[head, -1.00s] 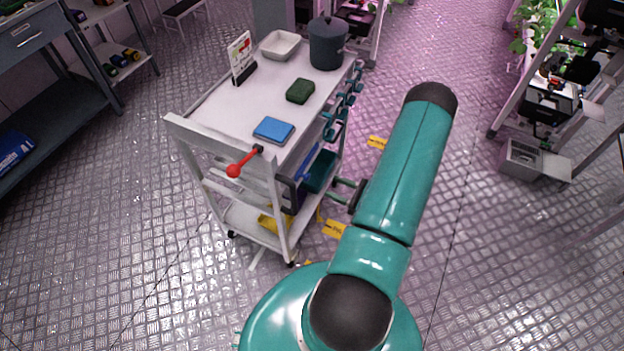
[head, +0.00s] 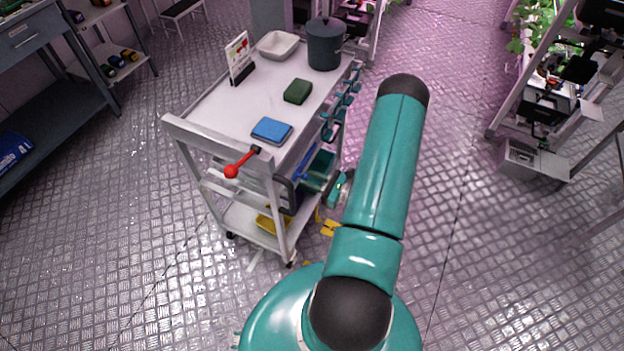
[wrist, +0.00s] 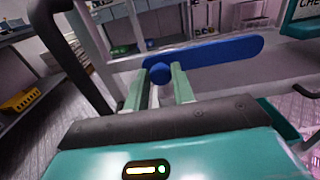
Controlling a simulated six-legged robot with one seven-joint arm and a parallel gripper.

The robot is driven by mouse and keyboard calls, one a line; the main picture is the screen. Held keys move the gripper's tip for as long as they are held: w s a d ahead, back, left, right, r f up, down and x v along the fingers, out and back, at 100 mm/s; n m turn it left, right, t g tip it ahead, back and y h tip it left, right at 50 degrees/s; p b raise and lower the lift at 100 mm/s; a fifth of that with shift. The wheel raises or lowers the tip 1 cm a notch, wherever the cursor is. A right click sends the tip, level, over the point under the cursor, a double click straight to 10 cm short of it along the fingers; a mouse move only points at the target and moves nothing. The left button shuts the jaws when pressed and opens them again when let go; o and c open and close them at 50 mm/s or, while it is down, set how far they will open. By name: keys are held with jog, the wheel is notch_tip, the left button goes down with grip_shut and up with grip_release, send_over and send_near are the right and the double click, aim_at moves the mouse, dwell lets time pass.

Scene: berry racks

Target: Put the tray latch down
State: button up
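A long flat blue lever (wrist: 218,54), which I take to be the tray latch, lies across the wrist view, nearly level and rising slightly to the right. Its round blue knob (wrist: 158,73) is at the left end. My gripper (wrist: 161,78) is open, with its two pale green fingers apart on either side of the knob. I cannot tell whether either finger touches it. In the head view my gripper (head: 335,188) is at the right side of the white cart (head: 190,128), at middle-shelf height, partly hidden by my arm.
The cart top holds a blue box (head: 271,131), a green block (head: 297,91), a white dish (head: 277,45) and a dark pot (head: 325,45). A red-knobbed lever (head: 236,168) is on its near end. Plant racks (head: 540,95) stand right, with open floor between.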

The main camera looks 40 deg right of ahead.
jog(key=shift+f, duration=0.1)
grip_shut()
jog(key=w+d+f+n, duration=0.4)
jog(key=d+f+n, duration=0.7)
jog(key=n, duration=0.7)
jog(key=shift+d+f, duration=0.4)
jog(key=shift+f, duration=0.3)
jog(key=o, duration=0.9)
grip_release()
jog(key=shift+w, duration=0.1)
jog(key=shift+c, duration=0.2)
jog(key=shift+o, duration=0.5)
